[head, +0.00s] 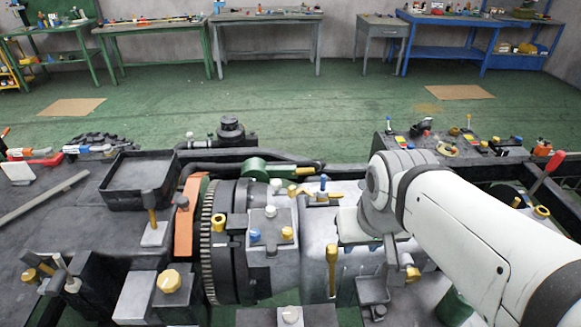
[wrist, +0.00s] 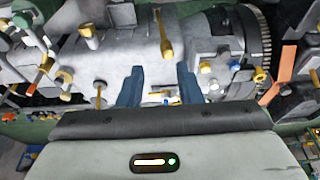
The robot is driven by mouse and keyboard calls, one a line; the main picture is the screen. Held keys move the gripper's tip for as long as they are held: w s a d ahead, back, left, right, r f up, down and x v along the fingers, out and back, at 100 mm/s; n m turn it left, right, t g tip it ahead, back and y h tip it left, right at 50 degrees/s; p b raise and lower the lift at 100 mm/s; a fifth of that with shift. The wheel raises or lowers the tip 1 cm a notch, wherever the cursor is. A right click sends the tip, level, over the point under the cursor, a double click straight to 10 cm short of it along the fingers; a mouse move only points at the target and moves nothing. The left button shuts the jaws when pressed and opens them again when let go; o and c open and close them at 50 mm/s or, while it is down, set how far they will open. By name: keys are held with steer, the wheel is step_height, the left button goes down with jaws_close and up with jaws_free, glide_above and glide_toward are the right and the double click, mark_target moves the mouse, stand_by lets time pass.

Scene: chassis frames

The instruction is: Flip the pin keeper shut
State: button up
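My gripper (wrist: 160,72) is open, with its two dark blue fingers apart over the grey housing (wrist: 125,50). A small fitting with yellow and blue parts (wrist: 162,97) shows low between the fingers and may be the pin keeper; I cannot tell its position. The fingers do not visibly hold anything. In the head view, small yellow and blue parts (head: 322,190) sit on top of the housing, left of my wrist. A yellow lever (head: 332,268) stands on the near side; it also shows beyond the fingers in the wrist view (wrist: 162,38).
A toothed ring (head: 209,245) and an orange guard (head: 187,215) stand left of the housing. A black tray (head: 112,203) lies further left. A red-handled lever (head: 547,172) rises at right. Workbenches (head: 265,18) line the far wall, beyond open green floor.

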steer(key=shift+w, duration=0.35)
steer(key=shift+c, duration=0.7)
steer(key=w+a+n+b, duration=0.1)
steer(key=w, duration=0.4)
steer(key=w+a+n+b, duration=0.1)
steer(key=w+b, duration=0.1)
steer(key=w, duration=0.3)
steer(key=w+a+n+y+b, duration=0.1)
steer(key=w+n+b, duration=0.1)
steer(key=w, duration=0.3)
steer(key=shift+w+a+f, duration=0.2)
steer(key=shift+a, duration=0.05)
jaws_close()
steer(key=w+a+f+n+b, duration=0.2)
steer(key=w, duration=0.6)
steer(key=w+a+f+n+y+b, duration=0.1)
steer(key=w+a+f+n+b, duration=0.1)
steer(key=w, duration=0.6)
steer(key=shift+a+f, duration=0.55)
steer(key=shift+f, duration=0.25)
